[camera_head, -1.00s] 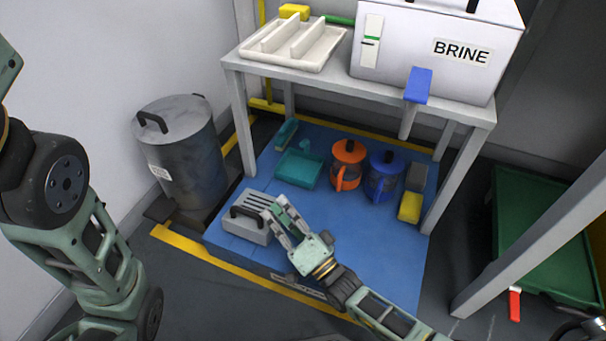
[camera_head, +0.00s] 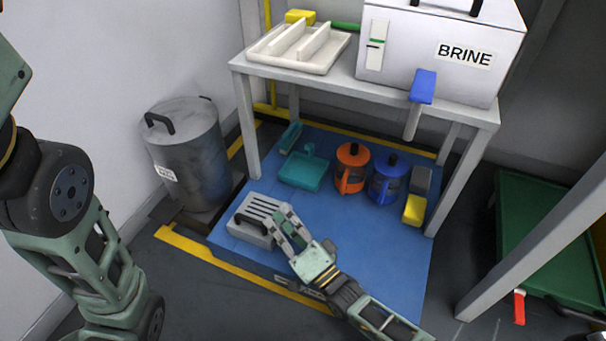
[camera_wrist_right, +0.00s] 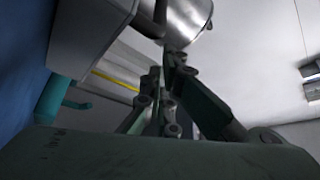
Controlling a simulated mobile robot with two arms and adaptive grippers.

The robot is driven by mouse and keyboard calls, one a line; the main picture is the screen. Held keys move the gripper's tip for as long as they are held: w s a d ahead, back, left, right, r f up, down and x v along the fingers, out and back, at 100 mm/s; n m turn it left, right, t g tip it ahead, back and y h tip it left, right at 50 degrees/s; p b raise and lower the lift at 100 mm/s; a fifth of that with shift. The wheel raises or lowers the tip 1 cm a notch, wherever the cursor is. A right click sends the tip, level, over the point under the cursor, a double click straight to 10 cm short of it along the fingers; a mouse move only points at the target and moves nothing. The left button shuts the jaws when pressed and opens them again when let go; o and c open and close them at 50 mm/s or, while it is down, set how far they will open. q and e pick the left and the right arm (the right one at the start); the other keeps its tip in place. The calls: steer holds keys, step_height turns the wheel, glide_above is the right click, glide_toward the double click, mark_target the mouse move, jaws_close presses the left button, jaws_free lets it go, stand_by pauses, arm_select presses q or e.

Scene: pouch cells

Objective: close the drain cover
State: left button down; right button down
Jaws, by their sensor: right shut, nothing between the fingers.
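A grey slotted block with a black handle, which looks like the drain cover (camera_head: 262,210), sits at the left front of the blue platform (camera_head: 345,245). My right gripper (camera_head: 281,219) is shut and empty at the block's right side. Its fingers overlap the block's right edge in the head view, and I cannot tell whether they touch it. In the right wrist view the shut fingers (camera_wrist_right: 165,85) point toward a grey metal bin, with a light grey block (camera_wrist_right: 88,32) at the upper left. Only links of my left arm show; its gripper is out of view.
The grey lidded bin (camera_head: 188,150) stands left of the platform, beside a dark floor channel (camera_head: 180,213). Teal (camera_head: 303,172), orange (camera_head: 351,170) and blue (camera_head: 386,182) items stand behind the gripper, under the table (camera_head: 340,80). The platform's right front is clear.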

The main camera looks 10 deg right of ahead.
step_height(320, 180, up, 10)
stand_by(0.5)
